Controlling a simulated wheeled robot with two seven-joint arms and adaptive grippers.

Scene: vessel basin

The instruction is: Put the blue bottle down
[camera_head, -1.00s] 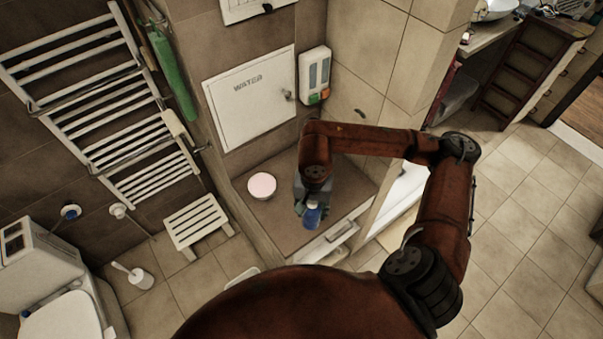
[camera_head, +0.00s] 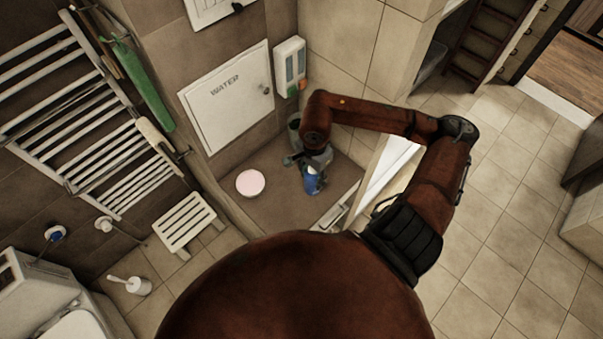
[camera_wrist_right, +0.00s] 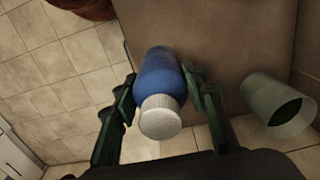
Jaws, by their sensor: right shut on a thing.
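The blue bottle (camera_head: 312,185) is at my right gripper (camera_head: 311,168), over the brown counter (camera_head: 283,207) in the head view. In the right wrist view the bottle (camera_wrist_right: 158,72) has a white cap that points toward the camera. The two dark green fingers of my right gripper (camera_wrist_right: 160,88) lie on either side of it and are shut on it. I cannot tell whether the bottle's base touches the counter. My left gripper is not in view.
A round pinkish-white dish (camera_head: 250,183) sits on the counter left of the bottle. A grey-green cup (camera_wrist_right: 278,106) is at the right in the wrist view. A wall dispenser (camera_head: 290,66) and a white WATER panel (camera_head: 228,96) are behind. The counter between dish and bottle is clear.

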